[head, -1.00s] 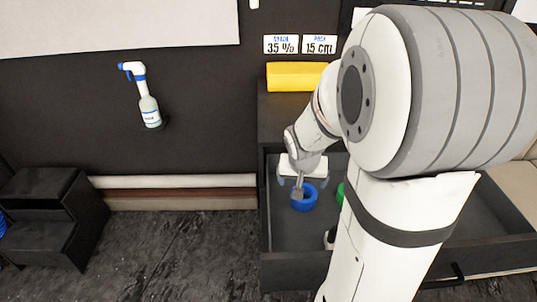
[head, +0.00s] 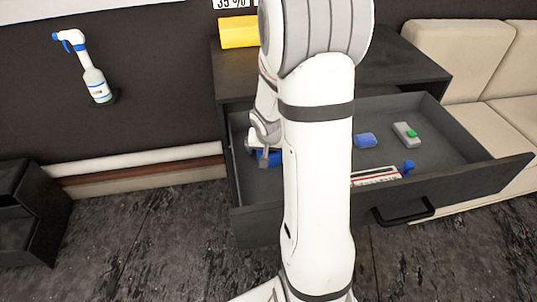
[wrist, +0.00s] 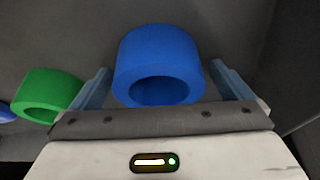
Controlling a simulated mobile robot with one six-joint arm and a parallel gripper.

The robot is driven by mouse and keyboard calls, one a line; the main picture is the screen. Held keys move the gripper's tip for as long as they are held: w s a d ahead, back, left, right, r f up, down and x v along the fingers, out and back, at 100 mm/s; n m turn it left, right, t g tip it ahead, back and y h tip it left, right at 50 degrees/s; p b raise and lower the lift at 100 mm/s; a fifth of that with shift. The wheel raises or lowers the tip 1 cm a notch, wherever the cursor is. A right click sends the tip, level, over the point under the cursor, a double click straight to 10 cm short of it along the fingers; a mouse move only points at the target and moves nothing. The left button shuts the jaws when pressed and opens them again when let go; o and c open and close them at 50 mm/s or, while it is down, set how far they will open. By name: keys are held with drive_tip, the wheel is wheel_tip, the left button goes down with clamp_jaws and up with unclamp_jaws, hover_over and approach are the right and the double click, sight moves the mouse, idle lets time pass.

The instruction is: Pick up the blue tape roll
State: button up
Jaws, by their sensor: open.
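The blue tape roll (wrist: 158,52) lies in the open drawer, its hole facing my wrist camera.
A green tape roll (wrist: 48,95) lies left of my gripper in the wrist view. The drawer (head: 455,155) also holds a blue item (head: 365,140), a grey item with a green top (head: 407,134) and a red-white item (head: 376,177). A drawer wall rises at right in the wrist view.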

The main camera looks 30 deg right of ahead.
drive_tip(key=shift+c, duration=0.6)
drive_tip(key=c, duration=1)
drive_tip(key=shift+r, duration=0.1)
